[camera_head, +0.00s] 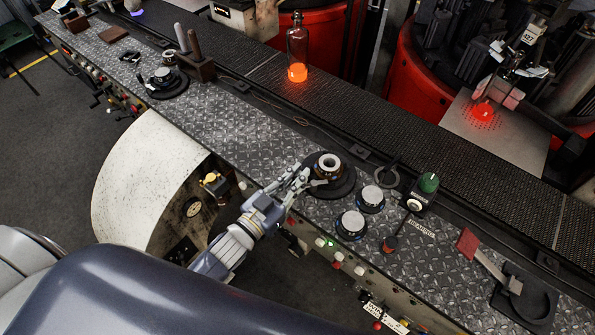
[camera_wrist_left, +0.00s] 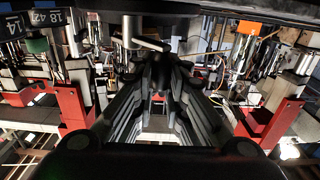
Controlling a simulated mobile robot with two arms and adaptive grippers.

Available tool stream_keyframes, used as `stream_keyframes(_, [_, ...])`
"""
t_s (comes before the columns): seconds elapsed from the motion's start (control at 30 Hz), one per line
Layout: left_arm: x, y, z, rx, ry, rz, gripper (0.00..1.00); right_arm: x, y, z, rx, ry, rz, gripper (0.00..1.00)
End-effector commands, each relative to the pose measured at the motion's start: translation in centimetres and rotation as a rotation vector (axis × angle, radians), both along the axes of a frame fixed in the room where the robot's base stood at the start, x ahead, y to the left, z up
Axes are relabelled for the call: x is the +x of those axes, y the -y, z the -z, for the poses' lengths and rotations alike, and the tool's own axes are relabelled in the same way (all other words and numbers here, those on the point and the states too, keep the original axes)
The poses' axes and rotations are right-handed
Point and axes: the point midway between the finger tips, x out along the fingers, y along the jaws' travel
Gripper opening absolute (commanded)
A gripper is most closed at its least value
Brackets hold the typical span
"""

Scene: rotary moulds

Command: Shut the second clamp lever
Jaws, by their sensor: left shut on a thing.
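My left gripper (camera_head: 303,180) reaches in from the lower left over the front edge of the metal bench. Its fingers are at the left side of a round dark fixture with a pale ring (camera_head: 328,165). They are shut on a small clamp lever (camera_head: 319,183), which sticks out towards the ring and is mostly hidden by the fingers. In the left wrist view the dark fingers (camera_wrist_left: 158,75) run forward close together. A silver bar (camera_wrist_left: 150,42) crosses above them; I cannot tell whether it is part of the lever. My right gripper is not in view.
A glowing bottle (camera_head: 298,50) stands on the conveyor (camera_head: 330,100) behind.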

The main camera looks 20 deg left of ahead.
Motion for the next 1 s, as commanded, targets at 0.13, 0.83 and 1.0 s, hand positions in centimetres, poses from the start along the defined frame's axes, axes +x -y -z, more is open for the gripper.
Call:
stream_keyframes(0.13, [-0.39,0.09,0.05,-0.004,-0.002,-0.093,0.0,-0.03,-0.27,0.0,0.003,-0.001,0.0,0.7])
stream_keyframes(0.83, [-1.05,0.52,0.05,0.004,0.001,-0.275,0.0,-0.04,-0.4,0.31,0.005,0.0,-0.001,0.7])
stream_keyframes(1.0, [-1.05,0.52,0.04,0.005,0.001,-0.276,0.0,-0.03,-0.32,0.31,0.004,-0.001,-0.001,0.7])
